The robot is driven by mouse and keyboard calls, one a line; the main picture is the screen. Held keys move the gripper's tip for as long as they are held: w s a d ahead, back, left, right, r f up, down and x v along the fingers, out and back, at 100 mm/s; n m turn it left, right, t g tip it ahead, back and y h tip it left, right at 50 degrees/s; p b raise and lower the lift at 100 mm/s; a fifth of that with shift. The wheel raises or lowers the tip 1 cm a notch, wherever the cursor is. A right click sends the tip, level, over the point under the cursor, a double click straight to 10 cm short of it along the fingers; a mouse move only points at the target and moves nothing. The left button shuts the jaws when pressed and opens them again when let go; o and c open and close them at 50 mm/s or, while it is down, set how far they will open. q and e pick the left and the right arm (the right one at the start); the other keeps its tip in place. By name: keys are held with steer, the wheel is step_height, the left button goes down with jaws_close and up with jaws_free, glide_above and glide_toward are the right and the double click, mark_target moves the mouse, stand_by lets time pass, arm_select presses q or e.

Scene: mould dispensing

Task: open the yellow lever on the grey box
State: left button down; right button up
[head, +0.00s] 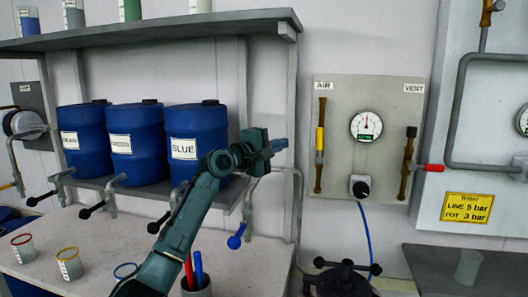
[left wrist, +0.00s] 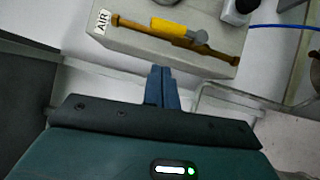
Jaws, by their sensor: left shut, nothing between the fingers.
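The grey box (head: 342,180) is on the wall and carries a gauge (head: 366,126) and the labels AIR and VENT. The yellow lever (head: 320,139) is on its left side, under AIR, and lies along the upright brass pipe. In the left wrist view the yellow lever (left wrist: 170,27) also lies along the pipe, beyond my fingertips. My left gripper (head: 279,146) is shut and empty, left of the grey box and apart from the lever. Its closed blue fingers (left wrist: 162,86) point at the box's side in the left wrist view. My right gripper is not in view.
A red lever (head: 430,168) sticks out at the VENT pipe. A black knob (head: 360,187) with a blue hose is under the gauge. Blue drums (head: 197,130) stand on a shelf (head: 228,192) behind my left arm. A dark lidded pot (head: 343,280) is below the box.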

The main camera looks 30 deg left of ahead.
arm_select(q)
steer(key=shift+b+v, duration=0.35)
steer(key=shift+v, duration=1.95)
steer(key=shift+a, duration=0.1)
steer(key=s+d+f+m+g+y, duration=0.1)
steer(key=s+d+f+m, duration=0.25)
steer(key=f, duration=0.65)
steer(key=s+d+f+m+g, duration=0.2)
steer(key=d+f, duration=0.2)
steer(key=f, duration=0.7)
steer(key=s+d+f+m+g+y, duration=0.1)
steer(key=s+d+f+m, duration=0.2)
steer(key=f, duration=0.7)
steer(key=s+d+f+m+g, duration=0.1)
steer(key=s+d+f+m, duration=0.2)
steer(key=s+f, duration=0.2)
steer(key=s+d+f+m+g, duration=0.1)
steer(key=s+d+f+m, duration=0.2)
steer(key=s, duration=0.9)
steer(key=s+d+f+m+g, duration=0.1)
steer(key=s+d+f+m, duration=0.2)
steer(key=s+f, duration=0.4)
steer(key=shift+s+d+f+m+p, duration=0.35)
steer(key=shift+s+d, duration=0.25)
steer(key=shift+s, duration=0.45)
